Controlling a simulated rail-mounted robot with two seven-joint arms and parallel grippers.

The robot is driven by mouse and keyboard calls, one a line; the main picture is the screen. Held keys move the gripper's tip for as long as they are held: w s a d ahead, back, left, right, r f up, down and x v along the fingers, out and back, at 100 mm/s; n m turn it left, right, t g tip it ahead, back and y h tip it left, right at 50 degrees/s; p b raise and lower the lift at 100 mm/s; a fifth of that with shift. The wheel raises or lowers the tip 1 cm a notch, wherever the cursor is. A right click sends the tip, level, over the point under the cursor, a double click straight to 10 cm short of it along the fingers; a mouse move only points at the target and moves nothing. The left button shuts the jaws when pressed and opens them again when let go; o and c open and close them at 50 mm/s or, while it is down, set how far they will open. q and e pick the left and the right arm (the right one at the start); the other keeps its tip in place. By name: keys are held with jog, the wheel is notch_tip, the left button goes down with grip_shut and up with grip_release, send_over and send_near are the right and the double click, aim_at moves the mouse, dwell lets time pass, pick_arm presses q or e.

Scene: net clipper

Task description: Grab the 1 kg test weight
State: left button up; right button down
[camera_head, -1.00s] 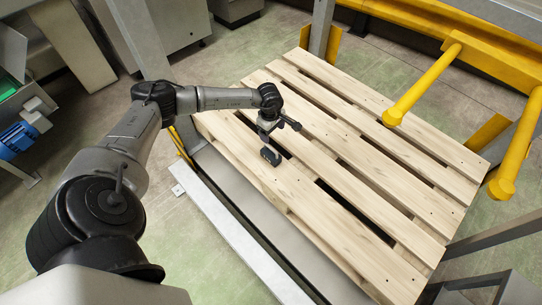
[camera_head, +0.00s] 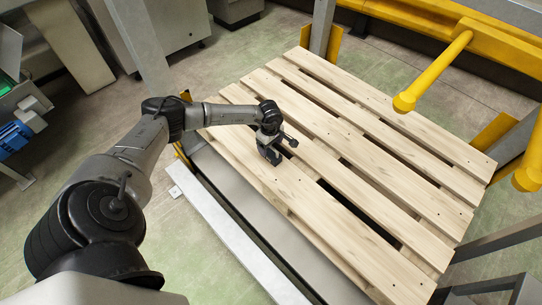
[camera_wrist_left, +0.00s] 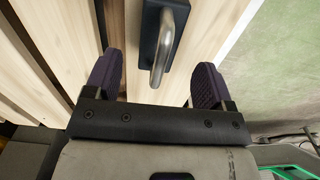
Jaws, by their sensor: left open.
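The 1 kg test weight (camera_wrist_left: 150,32) shows in the left wrist view as a dark block with a bright metal handle, lying on a pale pallet board. My left gripper (camera_wrist_left: 155,84) is open. Its two dark purple ribbed fingers stand apart on either side of the handle's near end, with clear space on both sides. The weight's far end is cut off by the top of the wrist view. In the head view my left gripper (camera_head: 268,148) is low over the near left part of the pallet, and I cannot separate the weight from it there. My right gripper is not in view.
The slatted wooden pallet (camera_head: 370,160) has dark gaps between its boards and is mostly bare. Yellow bars (camera_head: 435,72) stick out at the upper right. A grey metal edge (camera_head: 230,240) runs along the pallet's near side.

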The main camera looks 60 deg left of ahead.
aim_at(271, 152)
pick_arm(q)
jog(key=f+b, duration=0.1)
jog(key=f, duration=0.1)
jog(key=f+b, duration=0.2)
jog(key=shift+w+d+f, duration=0.1)
jog(key=shift+d+f, duration=0.1)
jog(key=shift+f, duration=0.15)
jog(key=shift+r, duration=0.1)
jog(key=shift+a, duration=0.1)
jog(key=shift+c, duration=1.3)
grip_shut()
jog(key=shift+r, duration=0.1)
